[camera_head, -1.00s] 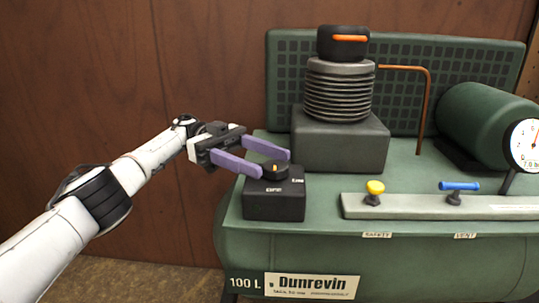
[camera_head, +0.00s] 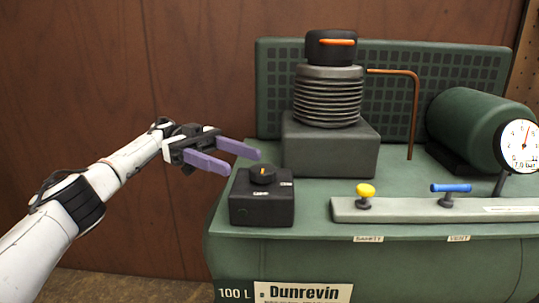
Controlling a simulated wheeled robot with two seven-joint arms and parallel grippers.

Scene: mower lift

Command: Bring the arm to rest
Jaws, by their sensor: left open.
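My left gripper (camera_head: 244,162) has two purple fingers, spread open with nothing between them. It hangs in the air to the left of the black switch box (camera_head: 262,205) and a little above it. The round knob (camera_head: 262,175) with a yellow mark sits on top of the box, clear of the fingers. The box stands on the left end of the green compressor (camera_head: 300,219). My white left arm (camera_head: 75,208) reaches in from the lower left. My right gripper is not in view.
A yellow safety knob (camera_head: 365,191) and a blue vent handle (camera_head: 451,188) stand on a grey manifold (camera_head: 410,209). A ribbed cylinder (camera_head: 328,97), a copper pipe (camera_head: 414,110) and a pressure gauge (camera_head: 518,146) are further back and right. The space before the wooden wall (camera_head: 75,90) is free.

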